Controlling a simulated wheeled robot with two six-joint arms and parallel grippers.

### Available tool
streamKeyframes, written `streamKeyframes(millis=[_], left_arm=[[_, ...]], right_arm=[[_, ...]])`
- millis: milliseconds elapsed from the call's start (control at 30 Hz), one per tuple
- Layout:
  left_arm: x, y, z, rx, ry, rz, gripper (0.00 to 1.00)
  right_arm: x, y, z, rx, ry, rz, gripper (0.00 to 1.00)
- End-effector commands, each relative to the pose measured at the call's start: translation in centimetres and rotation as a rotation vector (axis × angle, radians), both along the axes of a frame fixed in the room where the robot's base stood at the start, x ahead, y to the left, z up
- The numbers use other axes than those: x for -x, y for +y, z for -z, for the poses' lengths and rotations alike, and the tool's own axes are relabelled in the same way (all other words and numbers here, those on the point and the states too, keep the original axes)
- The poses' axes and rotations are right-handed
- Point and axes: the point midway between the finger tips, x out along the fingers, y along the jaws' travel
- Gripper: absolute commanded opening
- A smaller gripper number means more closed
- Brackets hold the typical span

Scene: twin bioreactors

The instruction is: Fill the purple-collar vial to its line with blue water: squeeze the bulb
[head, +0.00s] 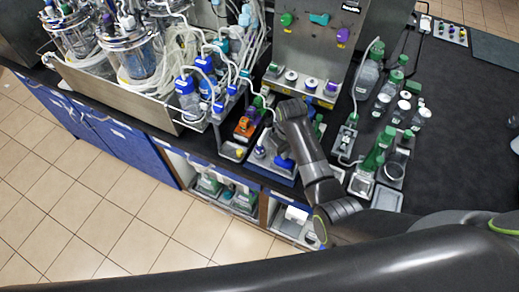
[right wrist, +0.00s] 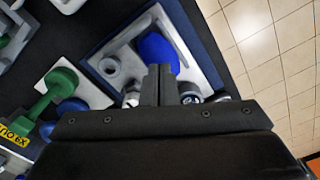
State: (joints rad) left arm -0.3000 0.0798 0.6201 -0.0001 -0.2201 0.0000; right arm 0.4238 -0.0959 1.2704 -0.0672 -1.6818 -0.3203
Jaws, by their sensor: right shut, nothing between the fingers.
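A blue rounded bulb (right wrist: 158,50) lies on a pale holder in a dark-blue-edged tray (right wrist: 207,58) in the right wrist view. My right gripper (right wrist: 159,72) is shut and empty, its fingertips over the near side of the bulb; I cannot tell whether they touch it. In the head view my right gripper (head: 284,150) points down at the tray at the bench's front edge, and blue parts show beside it. I cannot make out the purple-collar vial or its fill line for certain. My left gripper is not in view.
A green-topped fitting (right wrist: 60,82) stands left of the tray in the right wrist view. In the head view, blue-capped bottles (head: 187,98) stand left of my gripper and green-capped bottles (head: 368,75) stand right. A steel panel (head: 312,55) rises behind. Tiled floor lies in front.

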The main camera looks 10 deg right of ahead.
Motion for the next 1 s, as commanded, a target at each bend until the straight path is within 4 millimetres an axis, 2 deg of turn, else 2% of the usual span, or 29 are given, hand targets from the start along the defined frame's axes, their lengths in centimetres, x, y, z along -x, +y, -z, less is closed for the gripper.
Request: streamKeyframes(millis=[500,900,1000], left_arm=[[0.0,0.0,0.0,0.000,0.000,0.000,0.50],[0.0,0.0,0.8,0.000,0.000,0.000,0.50],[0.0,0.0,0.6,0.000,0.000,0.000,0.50]], right_arm=[[0.0,0.0,0.0,0.000,-0.001,0.000,0.00],[0.0,0.0,1.6,0.000,-0.001,0.000,0.00],[0.0,0.0,1.4,0.000,-0.001,0.000,0.00]])
